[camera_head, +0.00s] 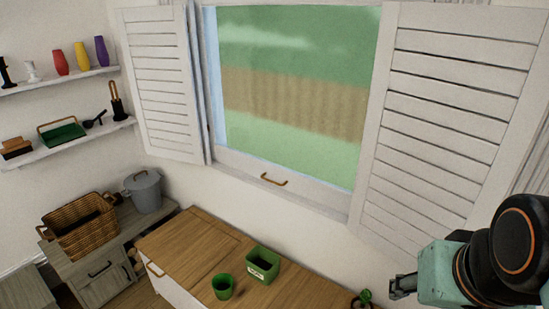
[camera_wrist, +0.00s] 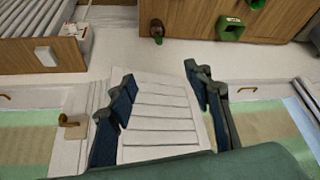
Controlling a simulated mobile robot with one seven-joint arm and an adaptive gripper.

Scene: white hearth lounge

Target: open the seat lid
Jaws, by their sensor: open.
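The window seat (camera_head: 205,270) has a wooden top and a white front, below the window at the lower middle of the head view. A rectangular outline in its left part looks like the seat lid (camera_head: 190,238), lying flat.
A green square pot (camera_head: 262,265) and green cup (camera_head: 223,287) stand on the seat right of the lid. The right shutter (camera_head: 440,110) is close to my arm. A wicker basket (camera_head: 80,228) and grey pot (camera_head: 145,190) stand on a cabinet at left.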

